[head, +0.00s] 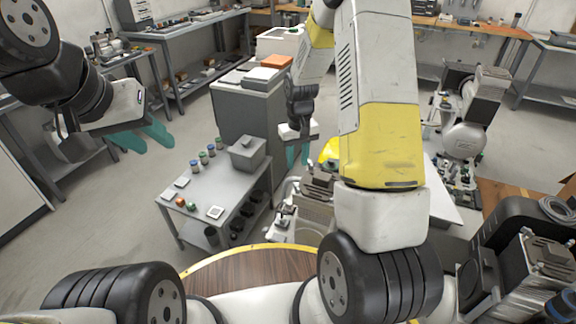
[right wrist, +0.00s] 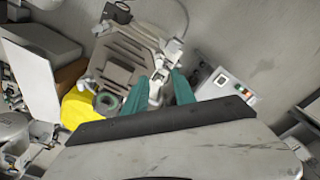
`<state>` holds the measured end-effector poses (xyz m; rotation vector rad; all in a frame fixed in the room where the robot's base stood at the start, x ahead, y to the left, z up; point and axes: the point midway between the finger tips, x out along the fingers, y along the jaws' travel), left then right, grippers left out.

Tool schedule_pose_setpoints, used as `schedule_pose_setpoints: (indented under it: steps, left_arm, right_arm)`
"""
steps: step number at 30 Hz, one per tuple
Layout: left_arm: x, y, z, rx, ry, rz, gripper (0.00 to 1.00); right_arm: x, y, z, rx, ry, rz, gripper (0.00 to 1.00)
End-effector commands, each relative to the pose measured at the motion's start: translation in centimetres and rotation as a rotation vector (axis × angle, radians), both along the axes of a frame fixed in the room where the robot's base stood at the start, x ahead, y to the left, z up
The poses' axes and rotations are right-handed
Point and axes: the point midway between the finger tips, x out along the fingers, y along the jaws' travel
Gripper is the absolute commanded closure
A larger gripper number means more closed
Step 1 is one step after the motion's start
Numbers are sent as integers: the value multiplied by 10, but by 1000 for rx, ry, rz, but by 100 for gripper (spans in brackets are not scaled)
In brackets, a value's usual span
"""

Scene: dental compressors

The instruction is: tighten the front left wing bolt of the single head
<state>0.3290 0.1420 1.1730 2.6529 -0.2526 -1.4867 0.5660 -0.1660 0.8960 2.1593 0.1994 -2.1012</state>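A grey ribbed metal unit, which looks like the single head (right wrist: 122,50), lies below my right gripper in the right wrist view. It shows partly in the head view (head: 305,212), behind my right arm. My right gripper (right wrist: 160,76) has its two teal fingers apart, with a small silver part (right wrist: 157,88) between them in the picture. I cannot tell whether they touch it or whether it is the wing bolt. In the head view the right fingers (head: 297,155) are mostly hidden. My left gripper (head: 145,137) is open and empty, out over the floor at the left.
A yellow rounded part (right wrist: 78,108) sits beside the unit. A grey bench (head: 190,217) with small jars and a grey box (head: 248,152) stands left of it. A switch box (right wrist: 226,84) lies right in the wrist view. Another compressor (head: 530,265) stands at right.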

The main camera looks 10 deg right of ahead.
Motion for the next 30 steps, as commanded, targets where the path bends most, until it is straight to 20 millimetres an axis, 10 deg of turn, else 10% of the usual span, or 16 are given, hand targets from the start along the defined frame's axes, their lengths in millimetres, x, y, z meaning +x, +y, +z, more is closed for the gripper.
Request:
schedule_pose_setpoints:
  steps: [18,30]
  left_arm:
    - [0,0,0,0,0,0,64]
    - [0,0,0,0,0,0,64]
  right_arm:
    - [3,-1,-91,-10,30,12,68]
    - [3,-1,-104,-10,27,11,68]
